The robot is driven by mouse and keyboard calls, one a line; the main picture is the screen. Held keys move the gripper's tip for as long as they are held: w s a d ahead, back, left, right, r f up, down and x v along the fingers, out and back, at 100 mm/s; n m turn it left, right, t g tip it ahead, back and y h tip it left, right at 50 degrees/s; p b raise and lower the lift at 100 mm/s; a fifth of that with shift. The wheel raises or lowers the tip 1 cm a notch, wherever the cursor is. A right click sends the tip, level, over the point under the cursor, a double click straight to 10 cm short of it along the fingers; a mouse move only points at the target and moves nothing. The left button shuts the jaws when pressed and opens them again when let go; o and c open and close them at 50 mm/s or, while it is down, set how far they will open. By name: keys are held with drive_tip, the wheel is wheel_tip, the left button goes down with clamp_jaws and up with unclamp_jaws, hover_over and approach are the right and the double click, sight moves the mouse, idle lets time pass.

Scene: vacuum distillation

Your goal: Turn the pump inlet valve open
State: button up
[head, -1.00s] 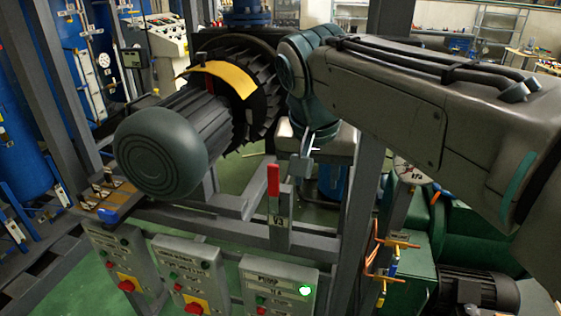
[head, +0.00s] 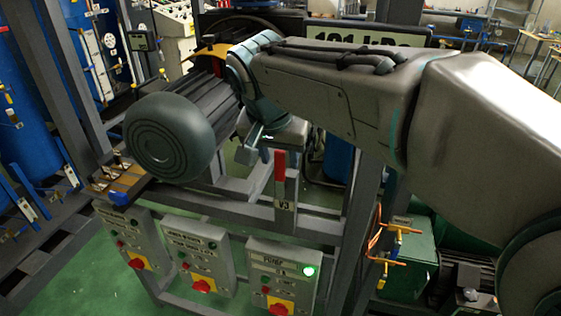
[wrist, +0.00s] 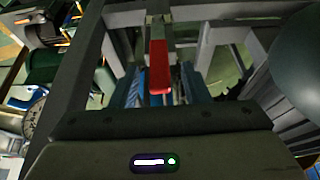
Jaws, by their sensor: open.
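The pump inlet valve shows as an upright red handle (head: 280,165) above a tag that reads V3, on the grey frame. It also shows in the wrist view as a red bar (wrist: 160,66), just beyond the dark front edge of my gripper body and near the picture's middle. My gripper (head: 250,150) is open and empty. In the head view its tips point down, a little to the left of the red handle's top, with a gap between them in the picture. The inner finger surfaces are hard to make out.
A large dark motor (head: 168,137) stands close left of my gripper. Below the handle are control boxes; the PUMP box (head: 280,275) has a lit green lamp. A display (head: 375,38) behind is partly covered by my arm. Orange-handled fittings (head: 385,243) are to the right.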

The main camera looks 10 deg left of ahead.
sight(281, 163)
drive_tip(key=shift+x, duration=1.5)
drive_tip(key=shift+c, duration=0.3)
clamp_jaws()
